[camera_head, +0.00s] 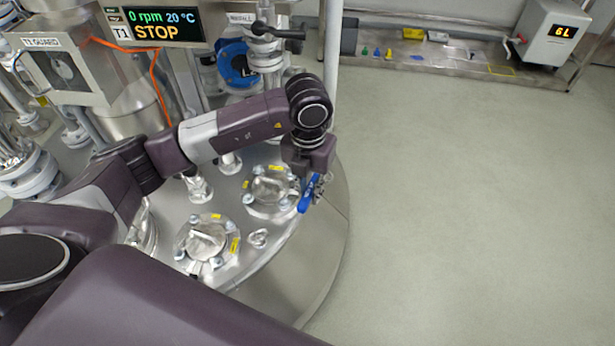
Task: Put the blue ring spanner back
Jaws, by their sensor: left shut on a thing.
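The blue ring spanner (307,196) is in the jaws of my left gripper (318,177), at the right edge of the round steel reactor top. The spanner is tilted, its blue handle pointing down and to the left. It is beside a bolted round cover (270,188); I cannot tell whether it touches the cover or a bolt. The fingers are small and partly hidden by the gripper body. My right gripper is not in view.
A second bolted cover (206,240) is nearer on the reactor top (285,245). A display (157,27) reads STOP. A bench (440,62) at the back holds small coloured items and a yellow-outlined spot. A white 6L unit (552,35) stands back right. The floor between is clear.

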